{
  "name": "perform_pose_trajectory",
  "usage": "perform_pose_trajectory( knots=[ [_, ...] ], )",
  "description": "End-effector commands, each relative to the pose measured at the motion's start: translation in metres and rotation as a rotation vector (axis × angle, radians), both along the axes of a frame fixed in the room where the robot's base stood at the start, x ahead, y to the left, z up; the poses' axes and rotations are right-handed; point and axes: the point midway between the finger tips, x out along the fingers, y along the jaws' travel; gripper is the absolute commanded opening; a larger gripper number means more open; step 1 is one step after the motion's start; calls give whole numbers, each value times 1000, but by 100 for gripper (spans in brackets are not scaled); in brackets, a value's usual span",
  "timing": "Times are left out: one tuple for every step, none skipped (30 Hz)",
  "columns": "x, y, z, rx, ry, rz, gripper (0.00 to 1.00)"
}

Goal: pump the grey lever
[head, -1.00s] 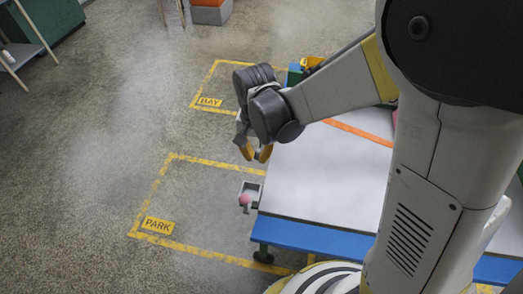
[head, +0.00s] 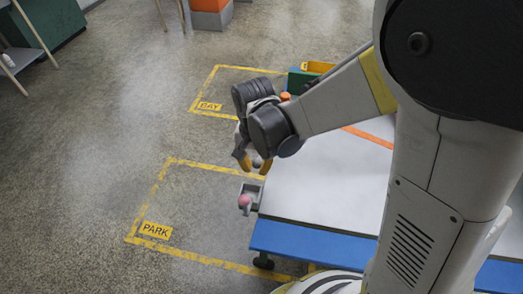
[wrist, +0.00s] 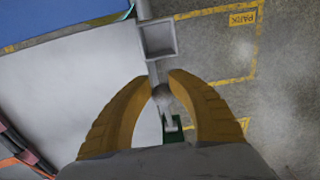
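The grey lever (wrist: 162,92) shows in the wrist view as a grey rod with a round knob, beside the table edge. My gripper (wrist: 160,76) has its two yellow fingers apart, with the knob between them near the tips. I cannot tell whether either finger touches it. In the head view my gripper (head: 252,168) hangs beside the left edge of the table, and a small grey bit of the lever (head: 257,162) shows between the fingers. The rest of the lever is hidden there by the gripper and wrist.
A small grey open box (wrist: 158,40) is on the table's edge. A pink ball (head: 244,200) is at it in the head view. The white table (head: 320,195) has a blue edge. Orange and green things stand at its far end. Floor left of the table is clear, with yellow marked areas.

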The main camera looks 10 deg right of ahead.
Motion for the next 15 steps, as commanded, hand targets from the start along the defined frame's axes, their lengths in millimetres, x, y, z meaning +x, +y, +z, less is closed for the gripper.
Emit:
perform_pose_trajectory(
  knots=[
    [2, -1, -6, -3, -5, -2, 13],
    [2, -1, -9, -3, -5, -2, 13],
    [1, -1, -12, -3, -5, -2, 13],
    [1, -1, -14, -3, -5, -2, 13],
    [0, 0, -16, -3, -5, -2, 13],
    [0, 0, -19, -3, -6, -2, 13],
    [0, 0, -21, -3, -6, -2, 13],
    [-1, 0, -23, -3, -6, -2, 13],
    [-1, 0, -25, -3, -6, -2, 13],
    [-1, 0, -26, -3, -6, -2, 13],
    [-2, 0, -27, -3, -6, -2, 13],
    [-2, 0, -27, -3, -5, -2, 13],
    [-2, 0, -27, -3, -5, -2, 13],
    [-2, 0, -27, -3, -5, -2, 13],
    [-2, 0, -26, -3, -5, -2, 13]
  ],
)
